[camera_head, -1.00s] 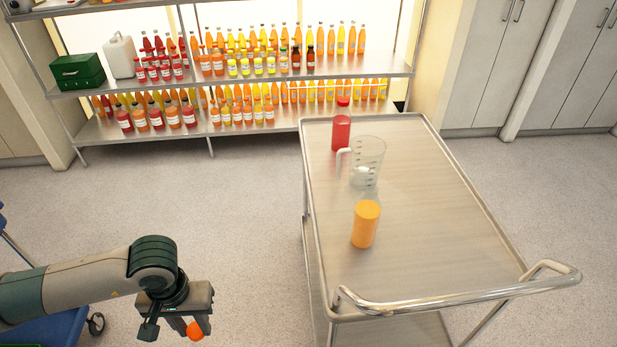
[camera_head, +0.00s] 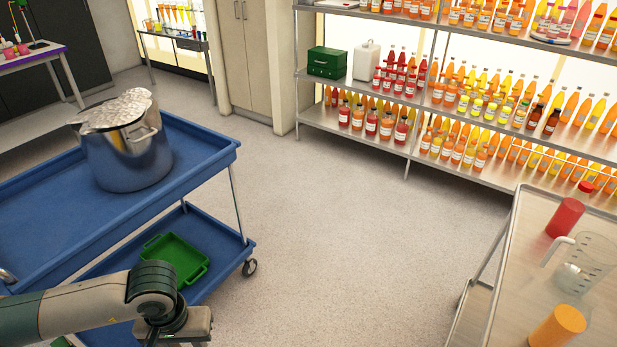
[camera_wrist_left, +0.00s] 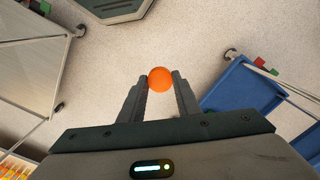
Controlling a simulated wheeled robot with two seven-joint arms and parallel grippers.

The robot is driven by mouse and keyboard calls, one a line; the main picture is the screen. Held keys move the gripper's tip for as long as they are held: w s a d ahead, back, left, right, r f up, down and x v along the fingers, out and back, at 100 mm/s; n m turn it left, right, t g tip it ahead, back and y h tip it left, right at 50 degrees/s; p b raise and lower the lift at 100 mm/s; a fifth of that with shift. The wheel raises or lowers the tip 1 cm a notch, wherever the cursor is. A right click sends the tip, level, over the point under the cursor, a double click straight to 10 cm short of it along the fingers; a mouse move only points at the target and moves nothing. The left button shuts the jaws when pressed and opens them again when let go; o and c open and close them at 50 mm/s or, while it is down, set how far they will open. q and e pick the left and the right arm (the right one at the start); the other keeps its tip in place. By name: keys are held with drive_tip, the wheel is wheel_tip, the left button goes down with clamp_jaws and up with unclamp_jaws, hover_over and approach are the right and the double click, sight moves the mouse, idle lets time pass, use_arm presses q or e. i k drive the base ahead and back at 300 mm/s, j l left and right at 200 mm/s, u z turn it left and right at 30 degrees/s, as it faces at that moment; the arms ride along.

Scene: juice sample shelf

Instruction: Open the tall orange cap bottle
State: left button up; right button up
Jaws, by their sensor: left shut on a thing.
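My left gripper (camera_wrist_left: 160,82) is shut on a round orange cap (camera_wrist_left: 160,77), held between its fingertips above the floor in the left wrist view. In the head view the wrist shows at the bottom left, and its fingertips and the cap are out of frame. A bottle of orange liquid (camera_head: 558,326) is on the steel cart at the bottom right, with its top part hard to make out. It stands well apart from my left gripper. My right gripper is not in view.
The steel cart (camera_head: 500,262) also bears a red bottle (camera_head: 566,217) and a clear measuring jug (camera_head: 585,265). A blue cart (camera_head: 215,150) with a steel pot (camera_head: 127,158) and a green tray (camera_head: 176,260) stands left. Shelves of juice bottles are behind. The floor between is clear.

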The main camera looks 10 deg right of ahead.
sight(569, 319)
drive_tip(key=u, duration=0.9)
drive_tip(key=i+z, duration=0.5)
drive_tip(key=i+j+z, duration=0.2)
drive_tip(key=i+z, duration=0.3)
drive_tip(key=i, duration=0.15)
drive_tip(key=i+l+z, duration=0.1)
drive_tip(key=i+z, duration=0.45)
drive_tip(key=z, duration=0.15)
drive_tip(key=i+z, duration=0.35)
drive_tip(key=i, duration=1.05)
drive_tip(key=z, duration=2.5)
